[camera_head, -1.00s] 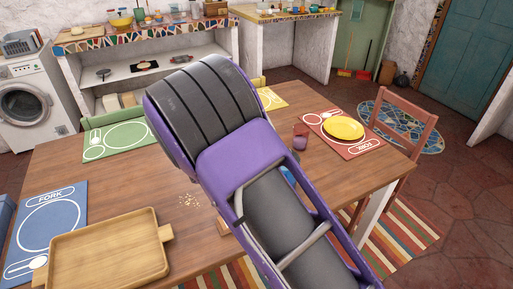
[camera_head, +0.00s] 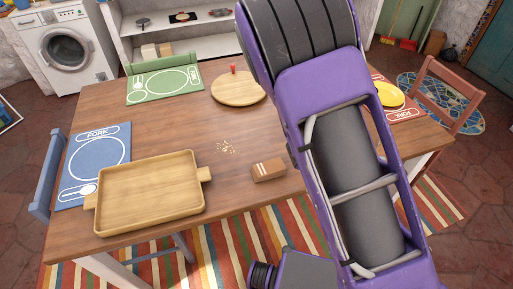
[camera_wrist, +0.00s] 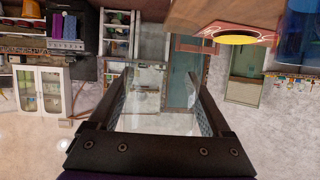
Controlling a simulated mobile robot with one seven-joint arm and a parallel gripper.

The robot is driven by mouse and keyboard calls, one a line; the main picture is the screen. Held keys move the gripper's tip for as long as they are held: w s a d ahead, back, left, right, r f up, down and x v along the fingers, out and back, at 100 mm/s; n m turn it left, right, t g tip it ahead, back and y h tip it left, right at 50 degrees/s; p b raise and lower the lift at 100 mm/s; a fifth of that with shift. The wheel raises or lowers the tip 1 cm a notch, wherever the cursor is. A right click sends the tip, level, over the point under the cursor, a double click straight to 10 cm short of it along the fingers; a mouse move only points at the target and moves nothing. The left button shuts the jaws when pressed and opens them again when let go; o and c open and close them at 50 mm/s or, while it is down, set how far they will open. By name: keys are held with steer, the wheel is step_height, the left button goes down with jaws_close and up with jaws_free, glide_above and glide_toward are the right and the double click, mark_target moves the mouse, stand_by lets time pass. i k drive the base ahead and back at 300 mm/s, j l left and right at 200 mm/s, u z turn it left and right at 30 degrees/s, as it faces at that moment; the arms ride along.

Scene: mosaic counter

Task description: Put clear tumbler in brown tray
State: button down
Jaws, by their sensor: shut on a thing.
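The brown wooden tray (camera_head: 150,192) lies empty at the table's front left in the head view, with a handle at each end. My gripper (camera_wrist: 157,88) is shut on the clear tumbler (camera_wrist: 158,122), which shows as a faint see-through shape between the two fingers in the wrist view. In the head view my purple arm hides the gripper and tumbler. The tray does not show in the wrist view.
A small brown box (camera_head: 268,172) and crumbs lie on the table right of the tray. A blue placemat (camera_head: 94,160) is at the left, a green placemat (camera_head: 165,86) and a round board (camera_head: 238,90) behind. A yellow plate (camera_head: 389,95) is at the right.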

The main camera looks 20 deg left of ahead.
mark_target(117, 208)
steer(key=u, duration=0.9)
steer(key=j+u, duration=0.35)
steer(key=j, duration=0.85)
steer(key=i, duration=0.05)
